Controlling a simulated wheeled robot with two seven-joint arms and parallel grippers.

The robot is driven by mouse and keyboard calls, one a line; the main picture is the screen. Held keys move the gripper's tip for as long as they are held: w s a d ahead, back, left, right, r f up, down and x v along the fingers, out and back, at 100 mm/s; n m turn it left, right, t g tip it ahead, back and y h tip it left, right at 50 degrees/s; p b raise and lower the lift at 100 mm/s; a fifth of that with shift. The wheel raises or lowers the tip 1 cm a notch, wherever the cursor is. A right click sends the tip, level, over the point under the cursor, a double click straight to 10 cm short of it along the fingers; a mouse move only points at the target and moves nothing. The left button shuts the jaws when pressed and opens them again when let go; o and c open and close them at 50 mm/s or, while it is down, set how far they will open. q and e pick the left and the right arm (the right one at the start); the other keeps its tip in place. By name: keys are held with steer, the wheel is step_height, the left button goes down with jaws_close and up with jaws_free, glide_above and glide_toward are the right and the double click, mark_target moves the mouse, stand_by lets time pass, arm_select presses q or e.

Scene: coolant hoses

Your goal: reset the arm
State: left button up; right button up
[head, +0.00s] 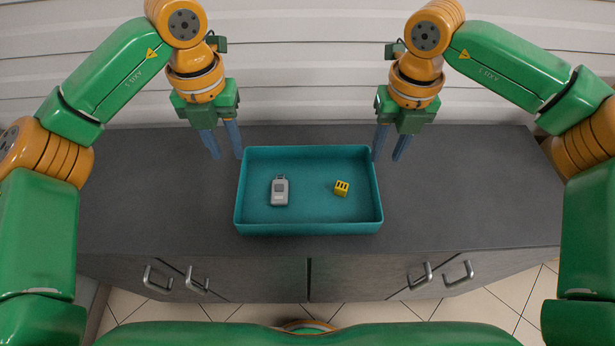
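My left gripper (225,150) is open and empty, pointing down above the counter just left of the tray's back left corner. My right gripper (391,150) is open and empty, pointing down just right of the tray's back right corner. Both arms are bent in a near-mirrored pose. A teal tray (308,228) sits in the middle of the counter. In it lie a small grey device (280,191) with a dark screen, on the left, and a small yellow block (341,188) with dark slots, on the right.
The dark grey counter (460,200) is clear on both sides of the tray. A pale slatted wall (300,70) stands behind it. Cabinet fronts with metal handles (420,277) face me below the front edge, above a tiled floor (510,300).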

steer(key=shift+r, duration=0.9)
